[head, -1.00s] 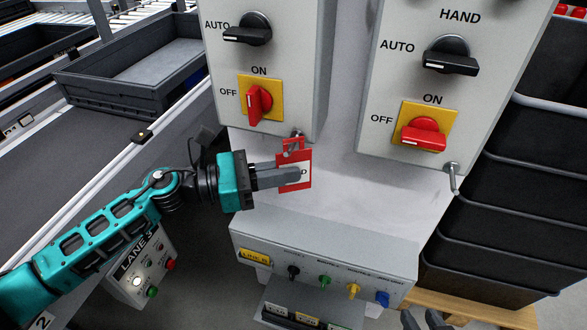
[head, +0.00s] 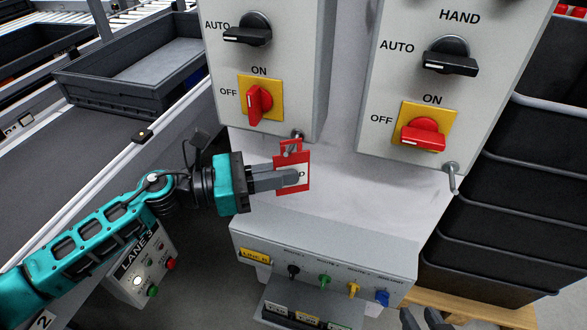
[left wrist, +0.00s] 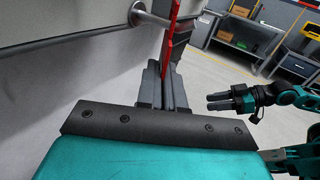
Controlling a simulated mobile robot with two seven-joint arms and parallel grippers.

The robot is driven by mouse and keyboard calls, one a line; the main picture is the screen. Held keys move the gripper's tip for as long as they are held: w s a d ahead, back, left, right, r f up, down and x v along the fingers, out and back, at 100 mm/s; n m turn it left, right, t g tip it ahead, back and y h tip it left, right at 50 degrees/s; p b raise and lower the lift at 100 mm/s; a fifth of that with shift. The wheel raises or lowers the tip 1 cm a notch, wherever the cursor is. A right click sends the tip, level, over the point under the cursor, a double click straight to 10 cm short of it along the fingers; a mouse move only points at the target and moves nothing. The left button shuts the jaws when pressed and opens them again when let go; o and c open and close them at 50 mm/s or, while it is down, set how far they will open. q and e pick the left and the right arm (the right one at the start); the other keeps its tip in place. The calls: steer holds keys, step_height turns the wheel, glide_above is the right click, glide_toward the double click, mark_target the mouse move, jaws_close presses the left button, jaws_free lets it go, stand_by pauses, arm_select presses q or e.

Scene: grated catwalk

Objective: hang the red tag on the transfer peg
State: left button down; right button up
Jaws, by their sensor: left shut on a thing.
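The red tag (head: 280,184) has a white label and an open loop at its top. My left gripper (head: 297,176) is shut on it, with the fingers across the label. The tag is upright below the left switch box, at a metal peg (head: 298,136). The peg's end shows at the tag's loop; I cannot tell surely whether it passes through. In the left wrist view the red tag (left wrist: 170,42) stands edge-on beside the metal peg (left wrist: 152,17). A second peg (head: 453,178) is bare below the right switch box. My right gripper (head: 421,320) is low at the bottom edge, empty, fingers apart.
Two switch boxes with red handles (head: 259,103) (head: 424,134) overhang the pale panel. A control box (head: 325,262) with coloured knobs juts out below. Stacked dark crates (head: 500,210) stand at right. A conveyor with a grey tray (head: 130,98) is at left.

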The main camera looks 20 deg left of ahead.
arm_select(q)
steer(key=shift+s, duration=0.4)
steer(key=shift+s+r+p, duration=0.4)
steer(key=shift+s+r, duration=0.1)
steer(key=shift+s, duration=0.4)
steer(key=shift+s+a, duration=0.1)
steer(key=shift+s, duration=0.1)
stand_by(0.3)
steer(key=shift+s, duration=1.95)
steer(key=shift+s, duration=0.15)
